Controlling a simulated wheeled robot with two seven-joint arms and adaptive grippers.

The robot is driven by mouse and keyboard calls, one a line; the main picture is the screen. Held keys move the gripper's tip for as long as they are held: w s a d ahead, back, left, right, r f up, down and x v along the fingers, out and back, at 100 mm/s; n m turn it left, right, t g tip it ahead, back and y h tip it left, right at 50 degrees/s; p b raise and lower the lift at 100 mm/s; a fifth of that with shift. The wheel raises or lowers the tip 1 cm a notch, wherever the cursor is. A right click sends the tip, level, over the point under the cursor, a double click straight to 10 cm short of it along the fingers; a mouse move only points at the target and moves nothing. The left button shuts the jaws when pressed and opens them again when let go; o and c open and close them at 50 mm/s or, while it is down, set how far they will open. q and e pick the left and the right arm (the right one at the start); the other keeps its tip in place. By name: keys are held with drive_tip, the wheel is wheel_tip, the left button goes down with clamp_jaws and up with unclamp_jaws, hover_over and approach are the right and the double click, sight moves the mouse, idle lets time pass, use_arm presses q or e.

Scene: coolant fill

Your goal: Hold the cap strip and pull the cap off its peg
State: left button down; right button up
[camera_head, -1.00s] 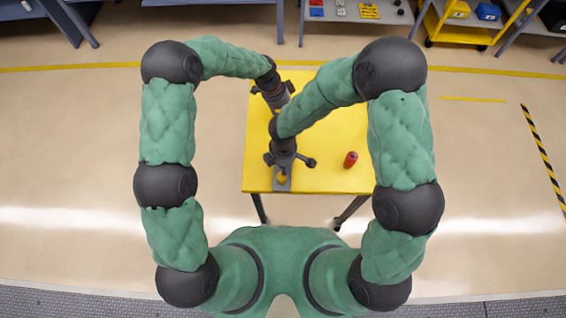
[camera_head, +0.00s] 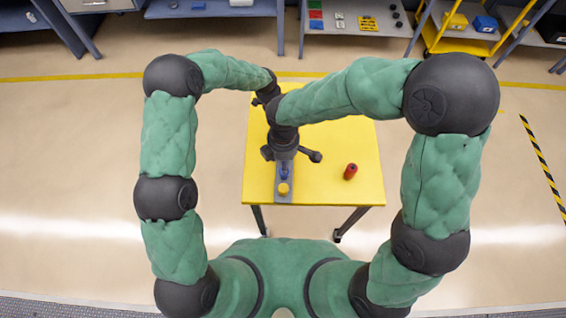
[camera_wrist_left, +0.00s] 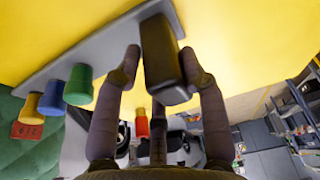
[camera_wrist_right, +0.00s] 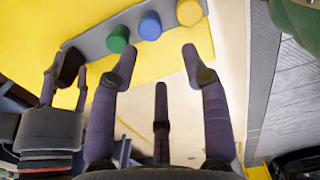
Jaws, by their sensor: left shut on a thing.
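The cap strip (camera_head: 283,195) is a grey bar lying on the yellow table. It carries a yellow cap (camera_head: 283,188) at the near end, a blue cap (camera_head: 284,171), and a green cap (camera_wrist_right: 118,38), all upright on it. A dark block (camera_wrist_left: 160,50) stands at the strip's other end. My left gripper (camera_wrist_left: 162,72) is shut on this dark block; the arms mostly hide it in the head view. My right gripper (camera_wrist_right: 158,58) is open and empty, with its fingertips near the green and blue caps, apart from them. The pegs under the caps are hidden.
A red bottle-like object (camera_head: 350,171) stands on the yellow table (camera_head: 345,145) to the right of the strip. The table's right half is otherwise clear. Shelves with bins and small parts stand at the back.

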use_arm(q)
drive_tip(key=shift+s+f, duration=0.3)
drive_tip(key=shift+f, duration=0.05)
use_arm(e)
drive_tip(key=shift+w+r, duration=0.15)
drive_tip(key=shift+r, duration=0.05)
drive_tip(key=shift+w+d, duration=0.1)
drive_tip(key=shift+w, duration=0.45)
drive_tip(key=shift+f, duration=0.15)
wheel_tip(320, 180, down, 12)
drive_tip(key=shift+r, duration=0.1)
drive_tip(key=c, duration=0.9)
drive_tip(key=shift+o, duration=0.9)
